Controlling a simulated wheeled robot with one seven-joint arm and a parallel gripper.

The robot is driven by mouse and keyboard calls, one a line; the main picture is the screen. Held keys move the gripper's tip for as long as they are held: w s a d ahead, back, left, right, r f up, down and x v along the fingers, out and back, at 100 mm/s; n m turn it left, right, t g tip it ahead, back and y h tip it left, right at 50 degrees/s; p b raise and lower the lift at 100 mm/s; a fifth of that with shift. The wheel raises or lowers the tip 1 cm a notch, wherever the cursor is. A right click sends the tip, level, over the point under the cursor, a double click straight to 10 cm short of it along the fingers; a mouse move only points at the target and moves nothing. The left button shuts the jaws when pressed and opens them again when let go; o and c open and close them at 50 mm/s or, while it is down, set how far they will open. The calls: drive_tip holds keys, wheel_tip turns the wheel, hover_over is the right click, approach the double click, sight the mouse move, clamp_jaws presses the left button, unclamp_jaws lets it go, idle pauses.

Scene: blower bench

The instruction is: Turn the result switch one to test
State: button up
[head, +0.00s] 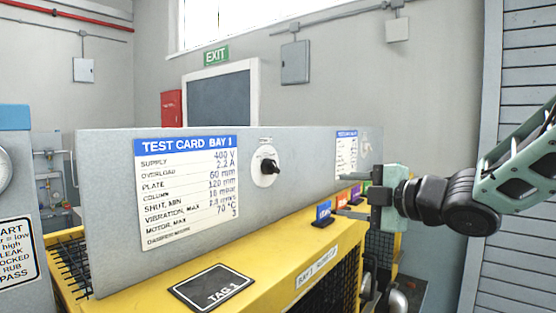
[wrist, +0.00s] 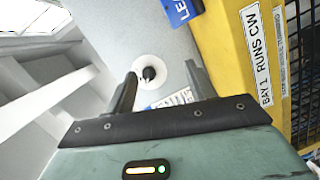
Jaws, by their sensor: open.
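Result switch one is a black rotary knob (head: 267,166) on a round white plate, on the grey panel just right of the "TEST CARD BAY 1" card. My gripper (head: 345,195) is to the right of the knob in the head view, with open fingers, one above the other. In the wrist view the knob (wrist: 149,73) shows between the spread fingertips of the gripper (wrist: 160,72), with nothing held. The fingers look apart from the knob. The lettering around the knob is too small to read, so its setting cannot be told.
The grey panel (head: 210,262) stands on a yellow bench frame (head: 240,262). A "TAG 1" plate (head: 220,288) lies in front. A blue tag (head: 323,212) and other coloured tags stand near my gripper. A second card (head: 346,150) is farther right on the panel.

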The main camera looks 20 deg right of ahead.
wheel_tip(320, 180, up, 4)
drive_tip(key=s+a+n+y, duration=0.2)
drive_tip(key=n+y, duration=0.2)
drive_tip(key=n, duration=0.1)
drive_tip(key=p, duration=0.3)
approach(277, 167)
drive_tip(key=x, duration=0.9)
drive_tip(key=shift+w+a, duration=0.2)
drive_tip(key=shift+a, duration=0.05)
drive_tip(key=c, duration=1)
